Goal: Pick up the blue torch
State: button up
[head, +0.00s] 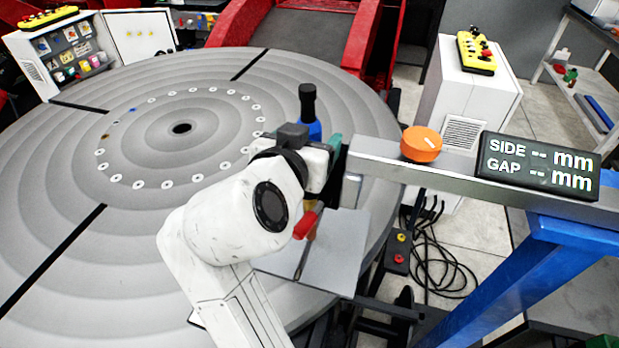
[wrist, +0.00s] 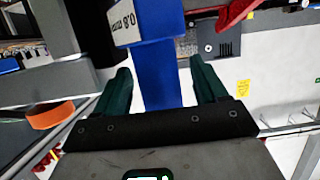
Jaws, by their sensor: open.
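The blue torch (head: 312,130) stands up behind my gripper in the head view, its black top (head: 307,100) showing above. Its lower part is hidden by my wrist. My gripper (head: 322,146) is at the torch, by the near end of the grey bar. In the wrist view a blue body with a white printed label, which looks like the torch (wrist: 160,75), lies between the two green fingers of my gripper (wrist: 160,65). The fingers are apart, with a gap on each side of the blue body. Contact is not visible.
A grey bar (head: 470,180) with an orange knob (head: 421,143) and a black display (head: 538,165) runs right from my gripper. A red-tipped object (head: 305,224) is just below my wrist. The large round grey table (head: 60,190) fills the left. A cabinet (head: 470,90) stands behind.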

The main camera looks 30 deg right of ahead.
jog(key=shift+r, duration=0.1)
jog(key=c, duration=1.1)
notch_tip(320, 180, up, 28)
jog(key=shift+b, duration=1.15)
jog(key=shift+c, duration=0.2)
